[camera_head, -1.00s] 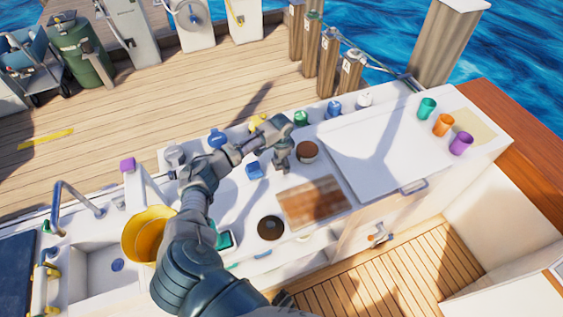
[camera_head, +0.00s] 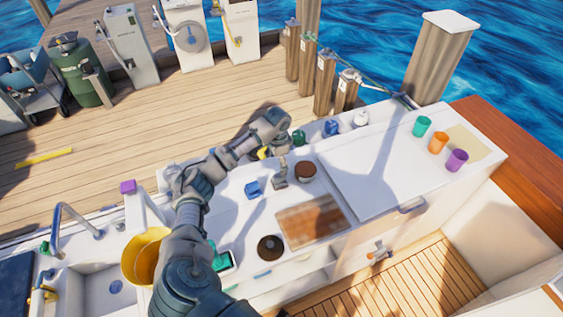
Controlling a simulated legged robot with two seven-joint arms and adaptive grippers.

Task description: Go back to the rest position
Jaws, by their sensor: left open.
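My left arm comes in from the bottom and reaches over the white counter (camera_head: 235,215). Its wrist bends down at the far end, and my left gripper (camera_head: 280,176) hangs there, pointing down, open and with nothing seen in it. In the picture it is just left of a brown-topped round pot (camera_head: 306,171) and right of a small blue item (camera_head: 253,188). Its fingertips are small, and I cannot tell their height above the counter. My right gripper is not in view.
A yellow bucket (camera_head: 143,258) stands left of my arm, near the sink (camera_head: 105,290). A brown board (camera_head: 311,220) and dark round item (camera_head: 270,247) lie on the counter. Green, orange and purple cups (camera_head: 457,160) stand at the right. The white hatch top (camera_head: 365,165) is clear.

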